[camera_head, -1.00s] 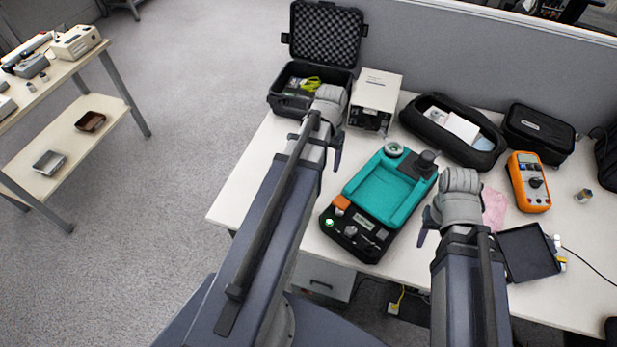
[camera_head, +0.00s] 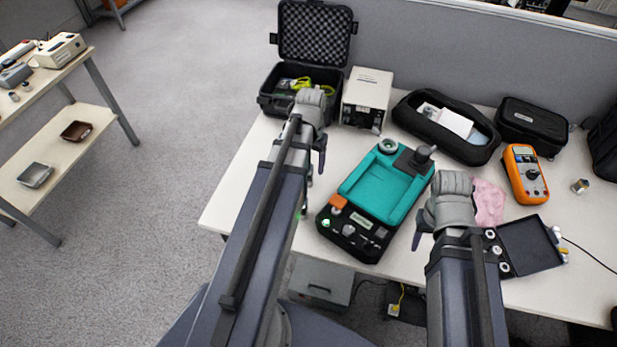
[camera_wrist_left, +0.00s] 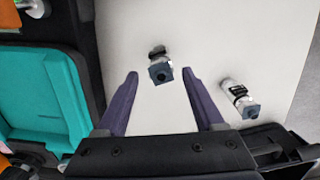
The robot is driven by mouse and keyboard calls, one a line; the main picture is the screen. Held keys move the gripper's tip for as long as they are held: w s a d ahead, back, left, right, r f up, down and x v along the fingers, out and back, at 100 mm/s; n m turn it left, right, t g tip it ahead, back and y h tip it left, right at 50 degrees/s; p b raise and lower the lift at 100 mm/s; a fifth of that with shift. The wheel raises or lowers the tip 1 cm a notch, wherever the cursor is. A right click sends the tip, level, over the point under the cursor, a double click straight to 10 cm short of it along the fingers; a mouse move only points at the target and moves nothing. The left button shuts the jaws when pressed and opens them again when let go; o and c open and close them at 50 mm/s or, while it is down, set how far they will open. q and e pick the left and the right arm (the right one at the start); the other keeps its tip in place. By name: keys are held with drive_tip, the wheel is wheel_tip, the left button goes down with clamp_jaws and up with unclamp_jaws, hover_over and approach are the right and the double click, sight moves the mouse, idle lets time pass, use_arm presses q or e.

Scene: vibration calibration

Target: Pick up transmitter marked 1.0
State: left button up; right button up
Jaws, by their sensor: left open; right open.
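In the left wrist view two small metal transmitters with dark blue square ends lie on the pale table. One transmitter (camera_wrist_left: 160,69) sits between the fingertips of my left gripper (camera_wrist_left: 161,76), which is open, with gaps on both sides. The other transmitter (camera_wrist_left: 239,98) lies to the right, outside the fingers, with a black label band. I cannot read 1.0 on either. In the head view my left gripper (camera_head: 315,160) is over the table, left of the teal-topped tester, mostly hidden by its arm. My right gripper (camera_head: 418,232) is open beside the tester's right side.
The teal and black tester (camera_head: 381,190) stands mid-table. Behind are an open black case (camera_head: 300,106), a white box (camera_head: 368,93) and a black pouch (camera_head: 447,150). An orange multimeter (camera_head: 525,173) and a black tray (camera_head: 533,244) with round fittings lie right.

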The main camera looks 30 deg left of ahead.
sight(309, 175)
use_arm(q)
drive_tip(key=f+b, duration=0.4)
drive_tip(key=f, duration=0.1)
drive_tip(key=shift+s+a+f+b, duration=0.1)
drive_tip(key=shift+s+b, duration=0.25)
drive_tip(key=shift+b, duration=0.05)
use_arm(e)
wheel_tip(309, 175, down, 5)
drive_tip(key=shift+f, duration=0.1)
use_arm(q)
drive_tip(key=shift+c, duration=0.2)
clamp_jaws()
